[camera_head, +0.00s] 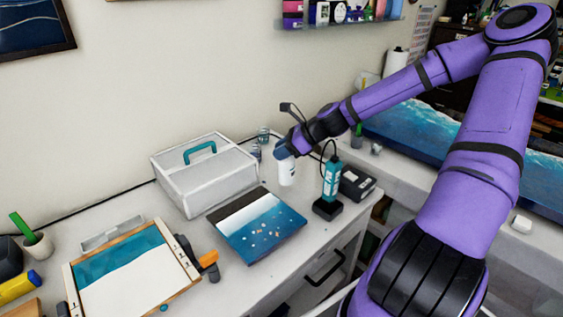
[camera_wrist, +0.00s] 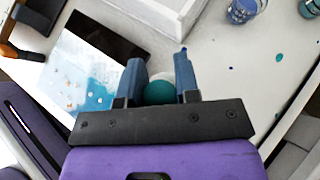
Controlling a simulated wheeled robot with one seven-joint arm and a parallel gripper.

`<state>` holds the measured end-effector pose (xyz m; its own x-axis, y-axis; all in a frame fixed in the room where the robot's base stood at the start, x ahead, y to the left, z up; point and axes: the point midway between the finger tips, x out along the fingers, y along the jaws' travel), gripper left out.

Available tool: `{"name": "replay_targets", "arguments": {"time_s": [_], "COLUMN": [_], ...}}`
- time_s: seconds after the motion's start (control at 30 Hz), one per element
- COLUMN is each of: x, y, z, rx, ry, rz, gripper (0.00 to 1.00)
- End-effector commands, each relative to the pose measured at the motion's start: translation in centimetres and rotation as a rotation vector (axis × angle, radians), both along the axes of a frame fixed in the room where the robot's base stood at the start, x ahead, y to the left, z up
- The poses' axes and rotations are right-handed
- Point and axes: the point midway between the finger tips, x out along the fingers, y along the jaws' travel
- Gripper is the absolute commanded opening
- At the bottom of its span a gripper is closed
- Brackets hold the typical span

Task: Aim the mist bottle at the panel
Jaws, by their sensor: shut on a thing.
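My gripper (camera_head: 284,154) is shut on a white bottle, which I take for the mist bottle (camera_head: 287,172). It holds the bottle roughly upright over the table, behind and to the right of the panel. In the wrist view, the bottle's round teal top (camera_wrist: 159,92) shows between the two blue-grey fingers (camera_wrist: 160,75); the rest is mostly hidden. The panel (camera_head: 258,228) lies flat, with a dark, white and blue seascape face and small pale specks. It also shows at the left of the wrist view (camera_wrist: 98,72). I cannot tell where the bottle's nozzle points.
A teal device (camera_head: 331,181) on a black base stands close right of the bottle, by a black box (camera_head: 357,183). A grey case with teal handle (camera_head: 204,175) and small jars (camera_head: 263,135) stand behind. A wood-framed picture (camera_head: 135,275) lies at front left.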

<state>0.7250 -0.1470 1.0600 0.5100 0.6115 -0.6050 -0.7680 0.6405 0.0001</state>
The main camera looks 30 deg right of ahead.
Motion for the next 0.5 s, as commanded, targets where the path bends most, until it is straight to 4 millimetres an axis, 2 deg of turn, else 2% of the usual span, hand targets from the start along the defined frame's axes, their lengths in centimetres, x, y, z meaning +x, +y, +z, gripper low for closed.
{"name": "replay_targets", "arguments": {"time_s": [0.3, 0.5], "x": [0.0, 0.0], "y": [0.1, 0.0], "z": [-3.8, -3.9], "rx": [0.002, 0.0], "ry": [0.0, 0.0], "rz": [0.0, 0.0], "gripper": [0.0, 0.0]}}
